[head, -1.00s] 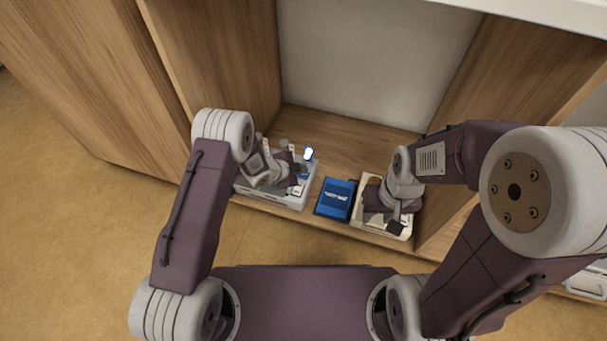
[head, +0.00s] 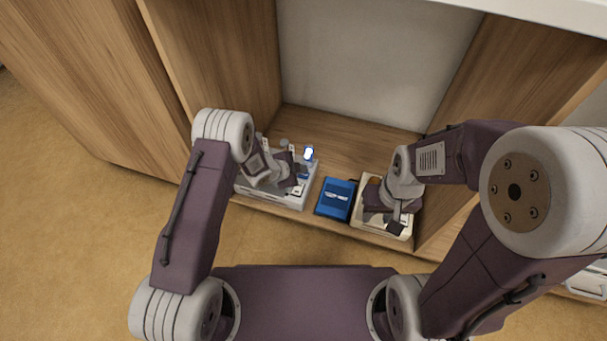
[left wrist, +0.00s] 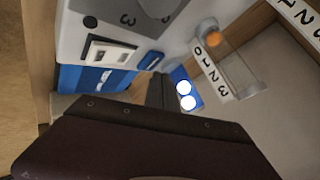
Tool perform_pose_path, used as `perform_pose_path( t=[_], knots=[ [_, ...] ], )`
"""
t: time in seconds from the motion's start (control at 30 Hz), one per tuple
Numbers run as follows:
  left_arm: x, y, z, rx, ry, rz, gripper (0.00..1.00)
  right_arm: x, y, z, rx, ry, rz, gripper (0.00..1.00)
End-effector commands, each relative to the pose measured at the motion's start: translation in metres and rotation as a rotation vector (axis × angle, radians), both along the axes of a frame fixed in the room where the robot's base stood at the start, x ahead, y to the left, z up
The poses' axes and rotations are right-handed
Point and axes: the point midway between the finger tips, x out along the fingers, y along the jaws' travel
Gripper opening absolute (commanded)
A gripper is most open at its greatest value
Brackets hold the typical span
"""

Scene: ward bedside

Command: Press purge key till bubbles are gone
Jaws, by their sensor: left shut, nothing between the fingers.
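A white device (head: 267,197) stands at the left of the open cabinet floor. The left wrist view shows its top with a grey dial area, a white rocker switch (left wrist: 108,53) and a small blue key (left wrist: 151,60). A blue panel (left wrist: 196,98) with two bright white round spots lies beyond my fingers; it also shows in the head view (head: 308,156). I cannot read which key is the purge key. My left gripper (left wrist: 161,88) is shut and empty, over the device close to the blue key; contact cannot be told. My right gripper (head: 395,226) is over the cream tray, jaws unclear.
A blue box (head: 335,199) stands between the device and the cream tray (head: 364,223). A clear tube (left wrist: 236,72) with a numbered scale and an orange ball rises beside the device. Wooden cabinet walls (head: 228,65) bound both sides.

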Motion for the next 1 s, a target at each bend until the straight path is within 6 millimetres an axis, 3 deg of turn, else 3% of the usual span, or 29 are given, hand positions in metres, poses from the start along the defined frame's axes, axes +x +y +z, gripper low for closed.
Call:
perform_pose_path(
  t=[1.0],
  knots=[
    [0.0, 0.0, -0.013, 0.0, 0.0, 0.0, 0.0, 0.0, 0.0, -0.008, 0.0, 0.0, 0.0, 0.36]
  ],
)
